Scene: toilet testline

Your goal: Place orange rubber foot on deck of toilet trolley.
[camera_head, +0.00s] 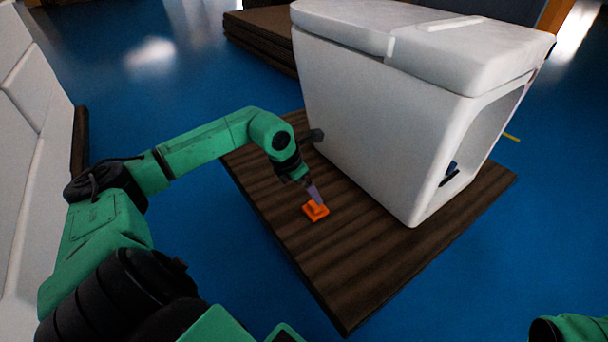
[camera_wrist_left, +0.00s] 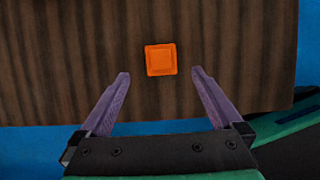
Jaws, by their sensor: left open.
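The orange rubber foot (camera_head: 316,211) lies on the dark wooden deck of the toilet trolley (camera_head: 340,285), left of the white toilet (camera_head: 390,120). In the left wrist view the foot (camera_wrist_left: 160,60) is a small square on the brown planks (camera_wrist_left: 70,60), just beyond the fingertips. My left gripper (camera_head: 314,196) is close to the foot in the head view. In the wrist view its two purple fingers (camera_wrist_left: 160,73) are spread wide, with nothing between them. The foot appears centred ahead of the gap. My right gripper is not in view.
The toilet takes up the right and back part of the deck. Stacked dark boards (camera_head: 262,42) stand behind it on the blue floor (camera_head: 195,200). A white panelled wall (camera_head: 25,130) is at the left. The deck's front left strip is clear.

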